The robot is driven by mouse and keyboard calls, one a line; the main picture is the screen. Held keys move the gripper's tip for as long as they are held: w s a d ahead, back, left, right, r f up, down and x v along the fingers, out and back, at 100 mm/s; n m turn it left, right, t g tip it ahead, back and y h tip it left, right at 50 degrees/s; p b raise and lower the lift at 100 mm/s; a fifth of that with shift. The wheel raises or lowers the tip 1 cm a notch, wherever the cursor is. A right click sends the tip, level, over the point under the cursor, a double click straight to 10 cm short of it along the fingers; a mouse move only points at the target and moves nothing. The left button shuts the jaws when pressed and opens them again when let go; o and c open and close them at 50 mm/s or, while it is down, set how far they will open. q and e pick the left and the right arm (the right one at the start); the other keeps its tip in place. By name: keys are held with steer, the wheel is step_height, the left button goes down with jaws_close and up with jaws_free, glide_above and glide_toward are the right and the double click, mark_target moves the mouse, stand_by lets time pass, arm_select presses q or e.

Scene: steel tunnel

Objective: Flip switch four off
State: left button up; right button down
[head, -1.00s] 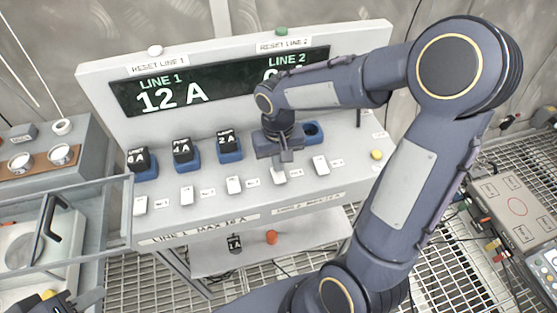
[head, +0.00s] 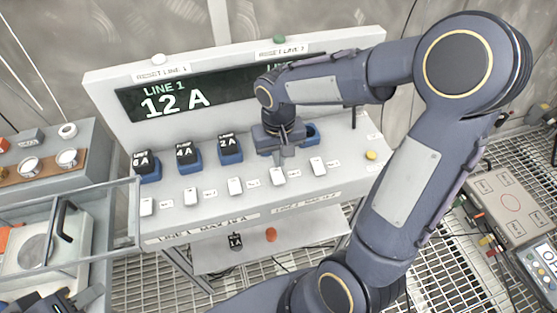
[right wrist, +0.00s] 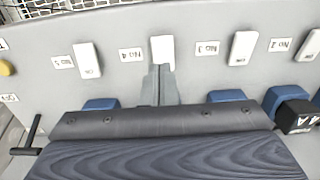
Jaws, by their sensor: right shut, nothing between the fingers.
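Switch four (head: 278,177) is a white rocker on the sloping grey panel (head: 215,207). It also shows in the right wrist view (right wrist: 162,48), beside its label No.4 (right wrist: 131,54). My right gripper (head: 281,158) is shut and empty, just behind switch four in the head view. In the right wrist view its fingertips (right wrist: 158,70) overlap the switch's lower end; I cannot tell whether they touch. They hide that end, so its position is unclear. My left gripper (head: 58,301) shows only partly at the bottom left; its fingers are not clear.
Neighbouring switches three (head: 235,186) and five (head: 318,166) stand close on either side. Blue sockets with black plugs (head: 230,147) line up behind. The display (head: 170,97) reads LINE 1 12 A; my right arm covers most of LINE 2. A yellow button (head: 371,155) sits at right.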

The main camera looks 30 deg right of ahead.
mark_target(278, 179)
step_height(278, 179, up, 10)
steer(key=shift+w, duration=0.15)
steer(key=shift+f, duration=0.1)
arm_select(q)
steer(key=shift+w+d+r, duration=0.3)
steer(key=shift+w+d, duration=0.2)
steer(key=shift+w, duration=0.3)
arm_select(e)
steer(key=shift+s+a, duration=0.35)
steer(key=shift+s, duration=0.05)
arm_select(q)
steer(key=shift+f, duration=0.2)
arm_select(e)
steer(key=f, duration=1.4)
steer(key=shift+s, duration=0.2)
